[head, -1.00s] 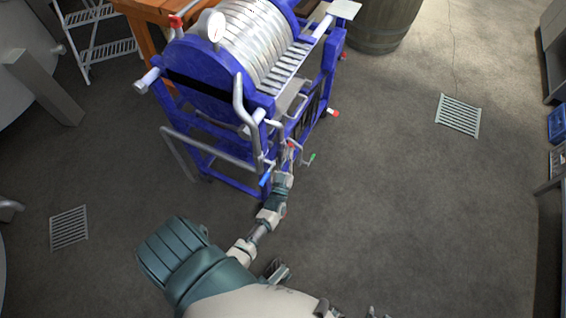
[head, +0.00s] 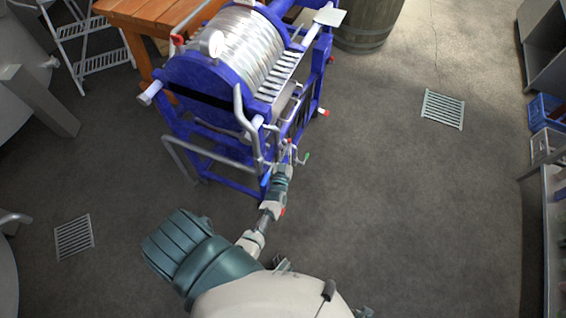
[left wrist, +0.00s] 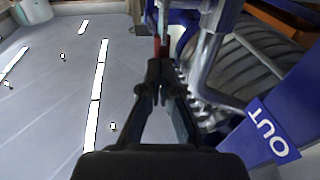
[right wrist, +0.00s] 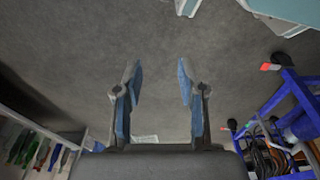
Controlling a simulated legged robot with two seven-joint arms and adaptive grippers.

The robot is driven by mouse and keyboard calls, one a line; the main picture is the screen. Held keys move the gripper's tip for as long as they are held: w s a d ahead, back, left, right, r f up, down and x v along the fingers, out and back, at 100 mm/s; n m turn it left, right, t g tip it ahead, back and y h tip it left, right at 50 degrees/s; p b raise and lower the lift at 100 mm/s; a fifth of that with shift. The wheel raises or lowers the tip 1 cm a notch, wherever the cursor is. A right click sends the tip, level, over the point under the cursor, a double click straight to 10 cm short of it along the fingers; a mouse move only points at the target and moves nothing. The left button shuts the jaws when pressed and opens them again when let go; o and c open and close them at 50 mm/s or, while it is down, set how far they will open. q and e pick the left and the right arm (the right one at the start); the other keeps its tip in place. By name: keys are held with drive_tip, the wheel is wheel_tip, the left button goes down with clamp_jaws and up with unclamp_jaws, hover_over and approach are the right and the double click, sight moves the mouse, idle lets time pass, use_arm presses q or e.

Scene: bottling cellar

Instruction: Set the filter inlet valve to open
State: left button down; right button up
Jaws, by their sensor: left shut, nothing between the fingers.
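The blue plate filter (head: 205,95) stands at upper middle in the head view, with metal pipes and small coloured valve handles low on its near right side. A blue handle (head: 265,182) and a green handle (head: 306,156) show there. My left gripper (head: 288,152) is among these pipes, partly hidden by its own arm. In the left wrist view its fingers (left wrist: 161,68) are shut and empty, with a red handle (left wrist: 158,48) just beyond the tips. A blue "OUT" plate (left wrist: 268,137) is at right. I cannot tell which handle is the inlet valve's. My right gripper (right wrist: 158,78) is open and empty.
A wooden table (head: 150,15) and a white step ladder (head: 88,45) stand behind the filter, a barrel (head: 368,25) at its far right. Shelves with crates (head: 545,112) line the right edge. The floor right of the filter is clear, with a drain grate (head: 442,109).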

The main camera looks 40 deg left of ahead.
drive_tip(key=shift+s+f+p, duration=0.2)
drive_tip(key=shift+s+f, duration=0.1)
drive_tip(key=shift+f, duration=0.25)
drive_tip(key=shift+s+f+p, duration=0.15)
drive_tip(key=shift+s+f, duration=0.1)
drive_tip(key=shift+f, duration=0.3)
drive_tip(key=shift+d, duration=0.1)
